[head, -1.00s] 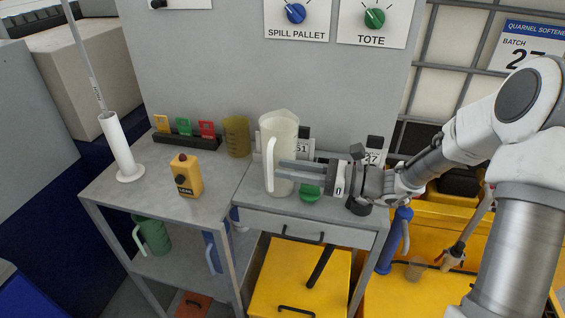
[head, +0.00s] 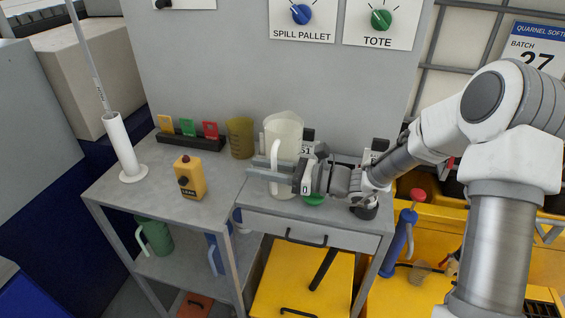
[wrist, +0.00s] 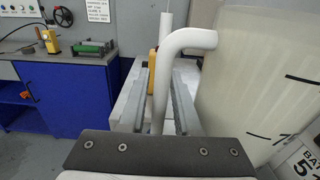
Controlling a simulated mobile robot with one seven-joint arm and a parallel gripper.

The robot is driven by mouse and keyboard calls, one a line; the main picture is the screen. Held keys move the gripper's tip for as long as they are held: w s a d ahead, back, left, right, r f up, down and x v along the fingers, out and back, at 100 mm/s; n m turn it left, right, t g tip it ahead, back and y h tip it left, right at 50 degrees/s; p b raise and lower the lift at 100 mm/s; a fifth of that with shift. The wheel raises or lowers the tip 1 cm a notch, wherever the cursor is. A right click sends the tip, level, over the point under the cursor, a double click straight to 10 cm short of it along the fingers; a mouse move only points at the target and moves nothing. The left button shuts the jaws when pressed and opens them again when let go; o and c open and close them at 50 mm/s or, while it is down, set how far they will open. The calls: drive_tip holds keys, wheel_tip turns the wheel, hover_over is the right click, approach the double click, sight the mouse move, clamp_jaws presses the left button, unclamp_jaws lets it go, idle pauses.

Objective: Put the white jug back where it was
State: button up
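The white jug (head: 289,135) stands upright on the grey worktop beside a back panel, its handle towards the head camera. In the wrist view its translucent, marked body (wrist: 240,80) fills the right side. My gripper (head: 252,168) reaches in from the right, with its fingers level across the jug's handle. In the wrist view the white handle (wrist: 159,100) passes between the two fingers, with visible gaps on both sides. My gripper is open around the handle, not clamped on it.
A green dish (head: 314,200) sits close under my gripper. Green (head: 156,237) and blue jugs are on the lower shelf.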

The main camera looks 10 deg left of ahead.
clamp_jaws()
drive_tip(key=shift+r, duration=0.1)
idle(1.2)
